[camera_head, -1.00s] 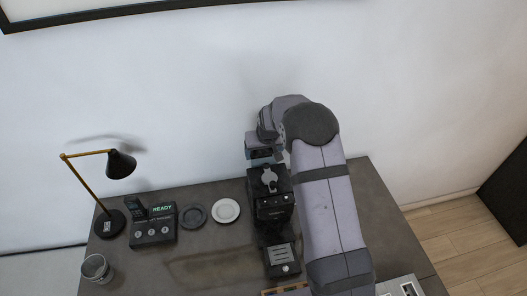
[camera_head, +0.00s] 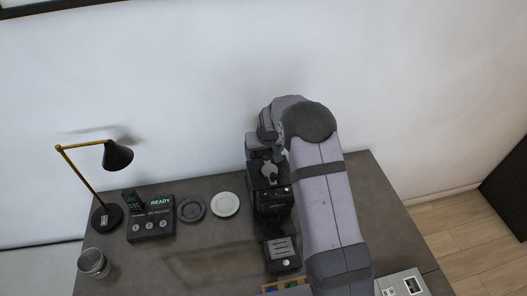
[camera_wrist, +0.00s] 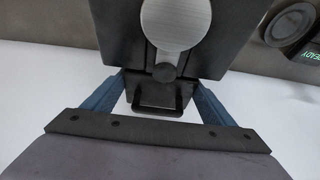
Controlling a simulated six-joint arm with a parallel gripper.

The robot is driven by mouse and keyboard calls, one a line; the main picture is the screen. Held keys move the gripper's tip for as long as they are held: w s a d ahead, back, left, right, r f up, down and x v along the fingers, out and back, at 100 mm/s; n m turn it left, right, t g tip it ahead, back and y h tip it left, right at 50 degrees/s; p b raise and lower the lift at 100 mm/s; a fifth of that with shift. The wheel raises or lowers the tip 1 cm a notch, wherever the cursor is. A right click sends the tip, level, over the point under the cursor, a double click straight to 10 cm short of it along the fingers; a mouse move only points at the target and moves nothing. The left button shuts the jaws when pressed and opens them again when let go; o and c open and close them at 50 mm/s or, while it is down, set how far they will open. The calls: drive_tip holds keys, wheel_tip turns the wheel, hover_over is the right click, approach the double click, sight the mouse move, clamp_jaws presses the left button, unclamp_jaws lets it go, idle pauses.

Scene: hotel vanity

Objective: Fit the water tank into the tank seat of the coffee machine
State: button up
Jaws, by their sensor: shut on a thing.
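The black coffee machine (camera_head: 272,200) stands on the desk near the back edge, with a round silver disc (camera_wrist: 178,22) on its top. My gripper (camera_head: 262,148) is at the rear of the machine, reaching down from above, close against it. In the wrist view its two blue fingers (camera_wrist: 160,95) are shut on the water tank, whose dark-rimmed top (camera_wrist: 158,108) shows between them, right against the machine's back. Most of the tank is hidden by the gripper and machine. The tank seat is hidden too, so I cannot tell how deep the tank sits.
A white saucer (camera_head: 225,204), a dark round dish (camera_head: 191,209), a box reading READY (camera_head: 151,221), a lamp (camera_head: 118,156) and a glass (camera_head: 93,263) stand to the left. A wooden tray (camera_head: 287,286) lies in front. The wall is close behind the machine.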

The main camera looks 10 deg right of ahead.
drive_tip(key=shift+f+b, duration=0.85)
drive_tip(key=shift+f, duration=0.55)
drive_tip(key=o, duration=2)
drive_tip(key=shift+f, duration=0.1)
drive_tip(key=shift+b+v, duration=1.3)
drive_tip(key=shift+v, duration=2.45)
